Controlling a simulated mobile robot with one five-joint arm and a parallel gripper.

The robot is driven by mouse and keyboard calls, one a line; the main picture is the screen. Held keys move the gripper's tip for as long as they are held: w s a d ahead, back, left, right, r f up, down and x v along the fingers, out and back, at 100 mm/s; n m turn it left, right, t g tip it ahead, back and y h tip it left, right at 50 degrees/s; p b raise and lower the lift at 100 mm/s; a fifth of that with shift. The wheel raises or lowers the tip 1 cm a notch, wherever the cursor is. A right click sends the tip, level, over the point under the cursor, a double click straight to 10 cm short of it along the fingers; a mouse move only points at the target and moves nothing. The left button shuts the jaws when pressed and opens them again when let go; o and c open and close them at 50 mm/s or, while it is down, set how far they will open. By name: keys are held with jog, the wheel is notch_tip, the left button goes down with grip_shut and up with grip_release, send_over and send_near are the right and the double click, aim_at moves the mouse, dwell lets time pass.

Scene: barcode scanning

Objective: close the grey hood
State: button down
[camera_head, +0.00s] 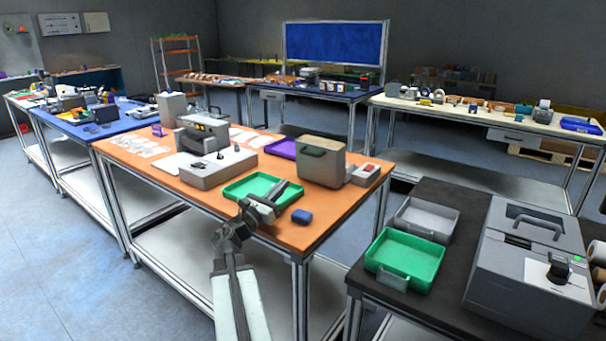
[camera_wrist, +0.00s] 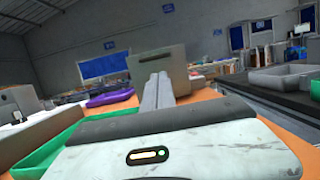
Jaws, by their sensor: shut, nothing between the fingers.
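A beige-grey box-shaped hood (camera_head: 323,160) with a dark handle on its near face stands upright at the right rear of the orange table. In the wrist view this hood (camera_wrist: 172,62) is straight ahead, beyond my fingertips. From these views I cannot tell surely how far it is open. My gripper (camera_head: 287,188) is shut and empty, above the green tray on the orange table, to the left of and nearer than the hood. In the wrist view my gripper (camera_wrist: 160,80) shows as two grey fingers together, pointing at the hood; they partly cover its lower face. Contact is not seen.
A grey device (camera_head: 218,170) stands left, a purple tray (camera_head: 281,148) behind. A black table (camera_head: 432,196) at right bears trays and a grey machine (camera_head: 505,282).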

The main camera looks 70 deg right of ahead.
jog(key=p+x, duration=0.3)
jog(key=x, duration=1)
jog(key=shift+d+p, duration=0.35)
jog(key=shift+r, duration=0.1)
